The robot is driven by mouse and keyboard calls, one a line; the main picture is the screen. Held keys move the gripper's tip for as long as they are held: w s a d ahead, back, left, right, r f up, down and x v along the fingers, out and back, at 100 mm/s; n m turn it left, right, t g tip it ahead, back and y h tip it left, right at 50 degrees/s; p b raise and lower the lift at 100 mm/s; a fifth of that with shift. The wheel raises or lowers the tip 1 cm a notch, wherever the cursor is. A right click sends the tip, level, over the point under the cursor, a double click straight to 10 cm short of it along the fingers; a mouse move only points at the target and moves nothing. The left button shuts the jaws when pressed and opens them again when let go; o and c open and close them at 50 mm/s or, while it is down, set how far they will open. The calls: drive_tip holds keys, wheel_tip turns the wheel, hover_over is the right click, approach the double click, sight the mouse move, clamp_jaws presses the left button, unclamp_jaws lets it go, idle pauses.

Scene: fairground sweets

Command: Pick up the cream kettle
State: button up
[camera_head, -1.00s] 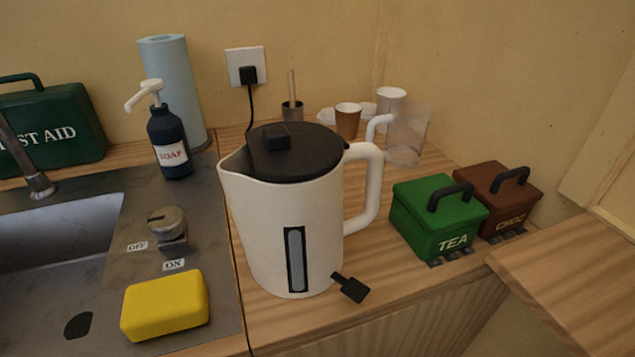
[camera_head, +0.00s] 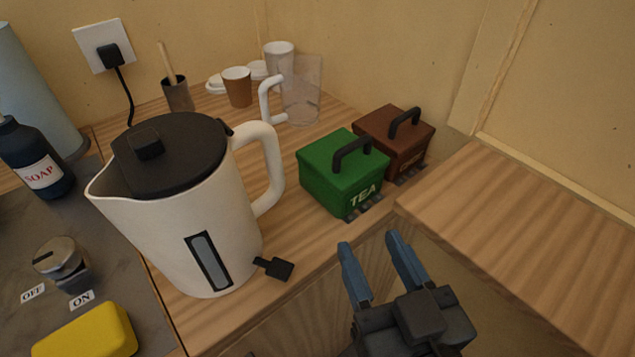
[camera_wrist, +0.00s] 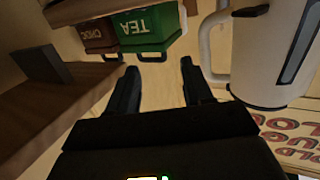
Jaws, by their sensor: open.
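The cream kettle (camera_head: 172,228) stands upright on the wooden counter, with a black lid, its spout to the left and its handle to the right. A black switch lever sticks out low at its front right. My gripper (camera_head: 373,245) is open and empty, in front of the counter edge, to the right of the kettle and apart from it. In the wrist view, my gripper (camera_wrist: 160,65) has its two fingers spread, and the kettle (camera_wrist: 270,45) with its handle shows at the right.
A green TEA box (camera_head: 330,180) and a brown CHOC box (camera_head: 385,135) stand right of the kettle. Behind are cups (camera_head: 237,88) and a clear jug (camera_head: 303,90). A yellow sponge (camera_head: 85,333) and a soap bottle (camera_head: 38,165) are left. A wooden ledge (camera_head: 530,240) is at right.

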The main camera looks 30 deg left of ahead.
sight(272, 148)
drive_tip(key=a+r+n+g+y, duration=0.1)
drive_tip(key=a+r, duration=0.1)
drive_tip(key=a, duration=0.1)
drive_tip(key=a+r+n+g+y, duration=0.1)
drive_tip(key=a+r, duration=0.2)
drive_tip(key=a, duration=0.1)
drive_tip(key=w+a+r+n+y+p, duration=0.1)
drive_tip(key=a+r, duration=0.1)
drive_tip(key=a, duration=0.2)
drive_tip(key=shift+a+r+g, duration=0.2)
drive_tip(key=shift+r+g, duration=0.05)
drive_tip(key=shift+g, duration=0.15)
drive_tip(key=x, duration=0.3)
drive_tip(key=p+x, duration=0.1)
drive_tip(key=x, duration=0.1)
drive_tip(key=shift+w+a+f, duration=0.2)
drive_tip(key=shift+w+f, duration=0.1)
drive_tip(key=shift+w, duration=0.1)
clamp_jaws()
